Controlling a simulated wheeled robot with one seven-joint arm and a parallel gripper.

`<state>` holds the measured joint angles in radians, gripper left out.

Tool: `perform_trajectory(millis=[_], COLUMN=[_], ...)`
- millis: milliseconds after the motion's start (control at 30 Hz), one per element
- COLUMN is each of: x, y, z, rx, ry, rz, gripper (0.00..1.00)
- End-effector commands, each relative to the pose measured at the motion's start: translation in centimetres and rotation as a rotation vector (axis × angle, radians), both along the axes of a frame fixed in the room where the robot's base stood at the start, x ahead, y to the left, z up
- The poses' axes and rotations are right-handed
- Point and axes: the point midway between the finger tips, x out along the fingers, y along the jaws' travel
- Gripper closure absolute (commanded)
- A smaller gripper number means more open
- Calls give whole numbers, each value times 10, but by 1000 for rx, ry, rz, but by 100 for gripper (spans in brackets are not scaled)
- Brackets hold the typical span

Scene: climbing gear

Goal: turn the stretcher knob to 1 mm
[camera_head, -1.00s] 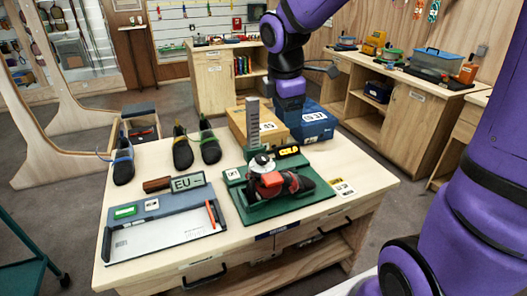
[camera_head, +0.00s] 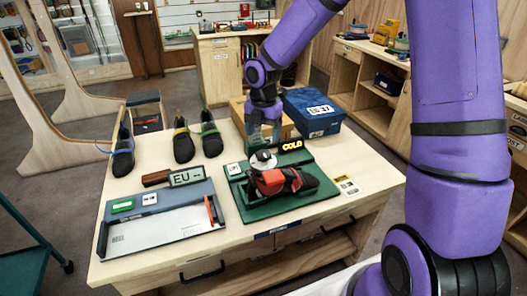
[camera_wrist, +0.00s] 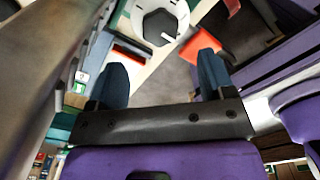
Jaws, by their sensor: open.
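The stretcher (camera_head: 238,199) is a green base on the worktable with a red and black shoe (camera_head: 302,180) on it. Its knob (camera_head: 262,160) is a white disc with a dark centre. A white ring with a black hexagonal centre, likely this knob (camera_wrist: 185,12), shows at the top of the wrist view. My gripper (camera_wrist: 163,65) is open, its two blue fingers apart with nothing held between them. In the head view my gripper (camera_head: 264,132) points down just above and behind the knob; its fingertips are hard to make out. The knob's reading is not legible.
A blue box (camera_head: 313,112) and a wooden box (camera_head: 237,108) stand behind.

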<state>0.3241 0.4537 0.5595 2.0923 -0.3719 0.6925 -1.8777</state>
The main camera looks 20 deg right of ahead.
Motion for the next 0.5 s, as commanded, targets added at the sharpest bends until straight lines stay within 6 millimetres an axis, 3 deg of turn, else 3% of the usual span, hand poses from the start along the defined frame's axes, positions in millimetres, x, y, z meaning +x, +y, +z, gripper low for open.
perform_trajectory(millis=[300, 500], x=[0, 0], y=[0, 0], z=[-55, -72], rx=[0, -1], ry=[1, 1], rz=[0, -1], gripper=[25, 25])
